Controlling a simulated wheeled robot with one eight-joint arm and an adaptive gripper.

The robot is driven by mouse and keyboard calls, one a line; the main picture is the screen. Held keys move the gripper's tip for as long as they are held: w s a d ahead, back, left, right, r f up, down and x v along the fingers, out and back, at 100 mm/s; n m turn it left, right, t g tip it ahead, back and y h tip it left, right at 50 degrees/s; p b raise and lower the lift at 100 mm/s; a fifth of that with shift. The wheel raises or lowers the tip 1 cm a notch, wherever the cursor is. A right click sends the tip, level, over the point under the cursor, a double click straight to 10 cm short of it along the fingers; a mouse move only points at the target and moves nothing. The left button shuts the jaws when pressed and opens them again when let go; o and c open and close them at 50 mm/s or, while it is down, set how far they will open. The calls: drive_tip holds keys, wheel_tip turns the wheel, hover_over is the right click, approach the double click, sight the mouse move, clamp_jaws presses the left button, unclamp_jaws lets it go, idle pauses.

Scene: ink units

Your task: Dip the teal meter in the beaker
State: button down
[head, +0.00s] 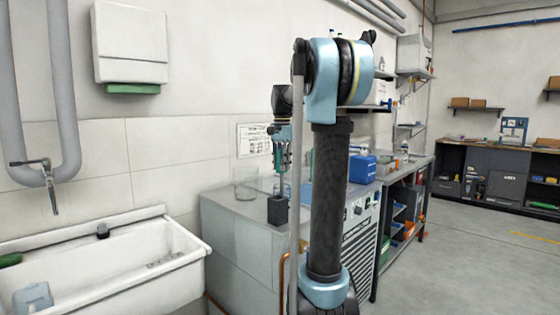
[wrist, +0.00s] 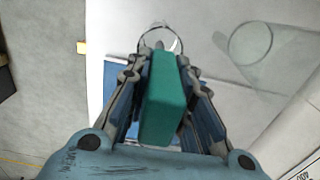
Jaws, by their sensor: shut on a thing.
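The teal meter (head: 279,157) is held upright in my gripper (head: 281,140), above the grey bench, in the head view. In the wrist view the meter (wrist: 163,100) fills the space between the two fingers of my gripper (wrist: 163,72), which is shut on it. The clear glass beaker (head: 246,184) stands on the bench to the left of the meter in the head view. In the wrist view the beaker (wrist: 280,55) is to the upper right, apart from the meter. The meter's lower end is hard to make out.
A dark square holder (head: 278,210) stands on the bench below the meter. A blue box (head: 362,169) is farther right, past my arm. A white sink (head: 110,260) is at the left. In the wrist view a clear ring shape (wrist: 160,38) shows beyond the meter.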

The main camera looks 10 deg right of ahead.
drive_tip(key=shift+f, duration=1.85)
idle(0.4)
drive_tip(key=shift+r, duration=6.3)
